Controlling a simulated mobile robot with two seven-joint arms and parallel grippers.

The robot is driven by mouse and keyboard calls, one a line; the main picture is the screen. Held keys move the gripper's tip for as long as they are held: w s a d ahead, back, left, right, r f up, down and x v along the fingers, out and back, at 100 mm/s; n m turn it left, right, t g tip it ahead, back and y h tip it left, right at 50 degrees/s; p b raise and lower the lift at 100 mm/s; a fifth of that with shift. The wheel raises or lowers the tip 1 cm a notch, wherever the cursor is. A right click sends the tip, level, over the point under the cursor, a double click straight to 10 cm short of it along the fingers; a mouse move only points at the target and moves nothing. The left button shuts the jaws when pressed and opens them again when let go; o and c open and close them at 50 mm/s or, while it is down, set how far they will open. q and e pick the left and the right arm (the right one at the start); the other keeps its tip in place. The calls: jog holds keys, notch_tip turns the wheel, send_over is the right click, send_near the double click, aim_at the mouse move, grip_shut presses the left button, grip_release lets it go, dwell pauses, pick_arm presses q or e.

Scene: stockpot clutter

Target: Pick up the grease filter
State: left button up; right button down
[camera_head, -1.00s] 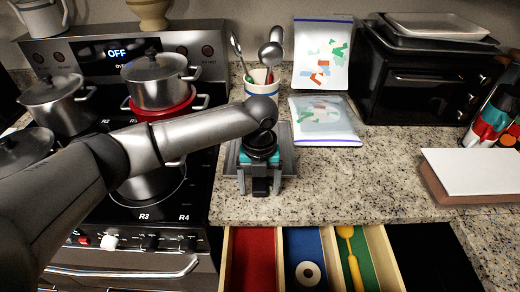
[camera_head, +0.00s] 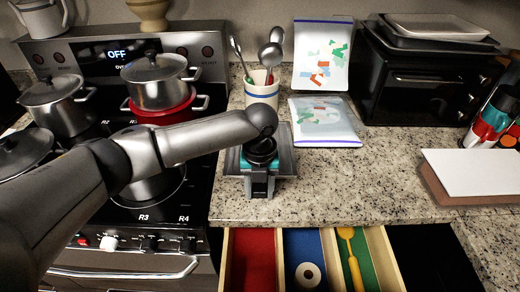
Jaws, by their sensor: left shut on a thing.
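The grease filter (camera_head: 287,160) looks like a flat grey metal panel on the granite counter, just right of the stove. My left gripper (camera_head: 259,188) is over its front part, pointing down, and is shut on it. My gripper and wrist hide the middle of the panel and the exact contact. I cannot tell whether the panel is clear of the counter. My right gripper is not in view.
A utensil crock (camera_head: 262,95) stands close behind the filter. Plastic bags (camera_head: 322,122) lie and lean behind to the right. The stove with pots (camera_head: 158,84) is left. An open drawer (camera_head: 306,262) is below the counter edge.

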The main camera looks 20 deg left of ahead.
pick_arm(q)
grip_shut()
jog(key=shift+r, duration=0.15)
jog(key=shift+s+r, duration=0.1)
jog(key=shift+r, duration=0.15)
notch_tip(320, 180, up, 6)
jog(key=shift+d+r+p, duration=0.1)
jog(key=shift+r+p, duration=0.1)
jog(key=shift+p, duration=0.25)
jog(key=s+d, duration=0.3)
jog(key=s, duration=0.6)
jog(key=s+d, duration=0.2)
jog(key=s, duration=0.7)
notch_tip(320, 180, up, 8)
jog(key=p, duration=1)
jog(key=shift+s+d, duration=0.15)
jog(key=shift+s, duration=0.3)
jog(key=shift+f, duration=0.1)
